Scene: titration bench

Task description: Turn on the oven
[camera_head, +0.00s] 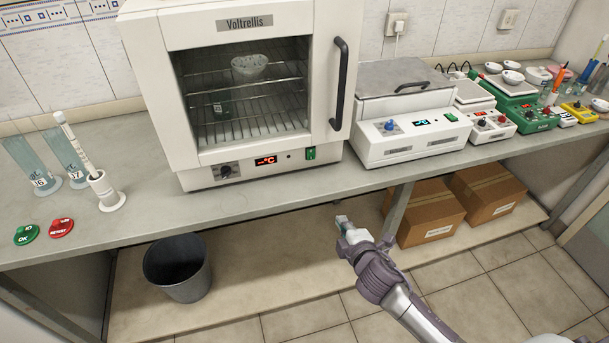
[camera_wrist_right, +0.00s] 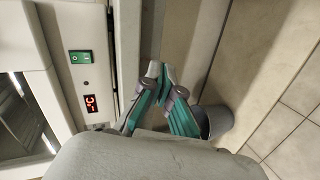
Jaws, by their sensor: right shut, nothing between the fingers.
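The white oven (camera_head: 168,102) stands on the bench with its door shut. In the right wrist view the display (camera_wrist_right: 91,103) and the green switch (camera_wrist_right: 81,57) show to the left of the fingers. My right gripper (camera_head: 344,222) is below and in front of the bench edge, under the switch and apart from it. In the wrist view its fingers (camera_wrist_right: 162,72) meet at the tips, empty. My left gripper is not in view.
A hot plate or bath with a lid (camera_head: 393,77) stands right of the oven, with several instruments further right. A bin (camera_head: 178,268) and cartons (camera_head: 428,212) are below.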

